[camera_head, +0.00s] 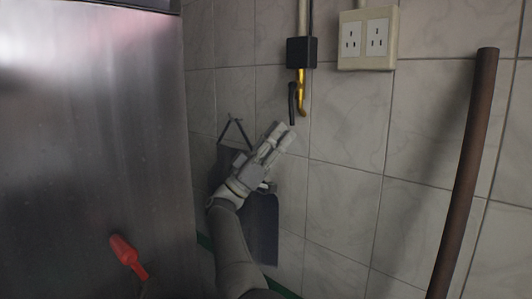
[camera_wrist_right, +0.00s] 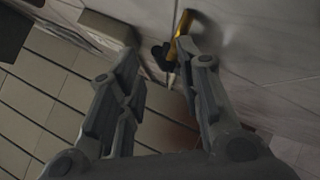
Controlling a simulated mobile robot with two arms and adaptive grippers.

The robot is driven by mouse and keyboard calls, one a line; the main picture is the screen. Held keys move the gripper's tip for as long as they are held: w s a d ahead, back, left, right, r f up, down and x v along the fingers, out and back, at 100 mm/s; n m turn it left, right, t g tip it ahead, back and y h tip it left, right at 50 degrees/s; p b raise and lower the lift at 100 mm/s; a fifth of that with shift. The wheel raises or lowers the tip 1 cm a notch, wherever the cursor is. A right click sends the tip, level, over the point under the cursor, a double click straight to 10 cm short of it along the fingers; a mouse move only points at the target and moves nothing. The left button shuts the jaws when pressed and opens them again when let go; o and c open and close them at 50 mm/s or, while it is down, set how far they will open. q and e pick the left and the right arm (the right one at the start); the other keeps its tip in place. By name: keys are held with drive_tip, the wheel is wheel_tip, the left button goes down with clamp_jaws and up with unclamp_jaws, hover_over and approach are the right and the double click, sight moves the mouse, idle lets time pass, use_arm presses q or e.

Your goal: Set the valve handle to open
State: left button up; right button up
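A short black lever (camera_head: 292,103), which looks like the valve handle, hangs almost straight down beside a yellow pipe (camera_head: 302,95) on the tiled wall. My right gripper (camera_head: 284,133) is just below the lever, pointing up towards it. In the right wrist view, my right gripper (camera_wrist_right: 158,55) has its two fingers spread apart. The yellow pipe (camera_wrist_right: 182,24) and a dark piece (camera_wrist_right: 160,54), likely the lever, show beyond and between its fingertips. I cannot tell whether a finger touches the lever. My left gripper is not in view.
A black box (camera_head: 301,52) sits above the yellow pipe, with wall sockets (camera_head: 367,40) to its right. A brown vertical pipe (camera_head: 467,165) stands at right. A metal panel (camera_head: 85,150) fills the left, with a red handle (camera_head: 124,251) low before it. A dark board (camera_head: 262,228) hangs behind my arm.

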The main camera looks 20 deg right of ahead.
drive_tip(key=v, duration=0.6)
drive_tip(key=shift+a+f, duration=0.2)
drive_tip(key=shift+f, duration=0.15)
drive_tip(key=shift+c, duration=0.3)
